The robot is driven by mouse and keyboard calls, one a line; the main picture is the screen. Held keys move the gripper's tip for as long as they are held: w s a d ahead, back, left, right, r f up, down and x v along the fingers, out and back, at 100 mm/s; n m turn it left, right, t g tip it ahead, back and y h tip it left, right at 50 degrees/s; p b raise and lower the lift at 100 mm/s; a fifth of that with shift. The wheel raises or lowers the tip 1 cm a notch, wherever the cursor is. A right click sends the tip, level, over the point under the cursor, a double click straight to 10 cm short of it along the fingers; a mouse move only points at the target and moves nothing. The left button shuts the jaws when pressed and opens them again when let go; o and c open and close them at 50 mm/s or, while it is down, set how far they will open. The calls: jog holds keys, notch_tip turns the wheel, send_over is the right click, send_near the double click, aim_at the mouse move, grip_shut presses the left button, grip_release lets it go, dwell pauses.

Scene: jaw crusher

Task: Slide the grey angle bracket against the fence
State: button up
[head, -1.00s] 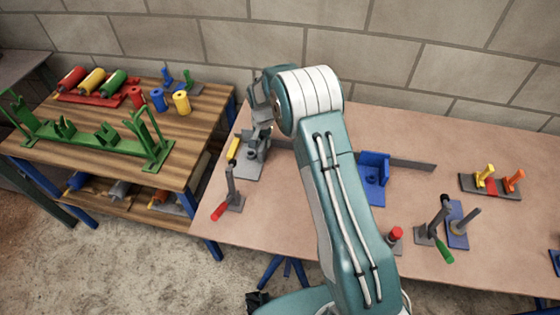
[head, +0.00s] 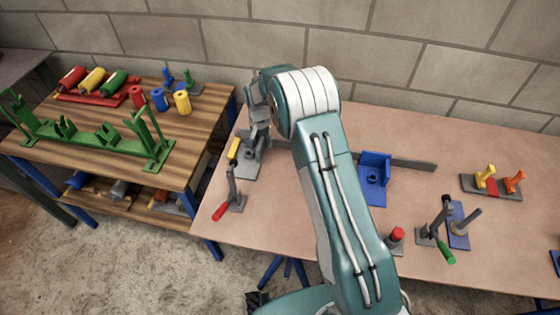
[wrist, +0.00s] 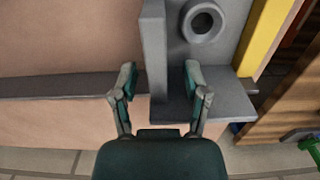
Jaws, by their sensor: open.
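The grey angle bracket (wrist: 205,62) fills the upper right of the wrist view, with an upright plate (wrist: 153,45) and a round boss (wrist: 202,21) on its base. In the head view the bracket (head: 245,168) is at the table's left end, partly hidden by my gripper. My gripper (wrist: 159,80) is open, one finger on each side of the upright plate's end; I cannot tell whether either touches it. The grey fence (wrist: 55,86) runs across the wrist view behind the bracket. In the head view the fence (head: 415,165) is partly hidden by my arm.
A yellow bar (head: 234,148) lies along the bracket's left side. A red-handled clamp (head: 234,195) stands in front. A blue bracket (head: 373,185) stands by the fence right of my arm. Further right are a green-handled clamp (head: 440,235) and a peg block (head: 490,187). Wooden shelving (head: 200,130) adjoins left.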

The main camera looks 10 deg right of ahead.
jog(key=shift+r, duration=4.1)
jog(key=s+d+r+n+t, duration=0.1)
jog(key=s+d+r, duration=0.2)
jog(key=s+r, duration=0.6)
jog(key=s+d+r+n+t, duration=0.1)
jog(key=s+d+r+t, duration=0.15)
jog(key=s+r, duration=0.7)
jog(key=s+d+r+n+t, duration=0.1)
jog(key=s+r, duration=0.1)
jog(key=s, duration=0.7)
jog(key=s+d+r+n+t, duration=0.1)
jog(key=s+d+r, duration=0.1)
jog(key=s, duration=0.7)
jog(key=shift+s+d, duration=0.15)
jog(key=shift+s, duration=0.1)
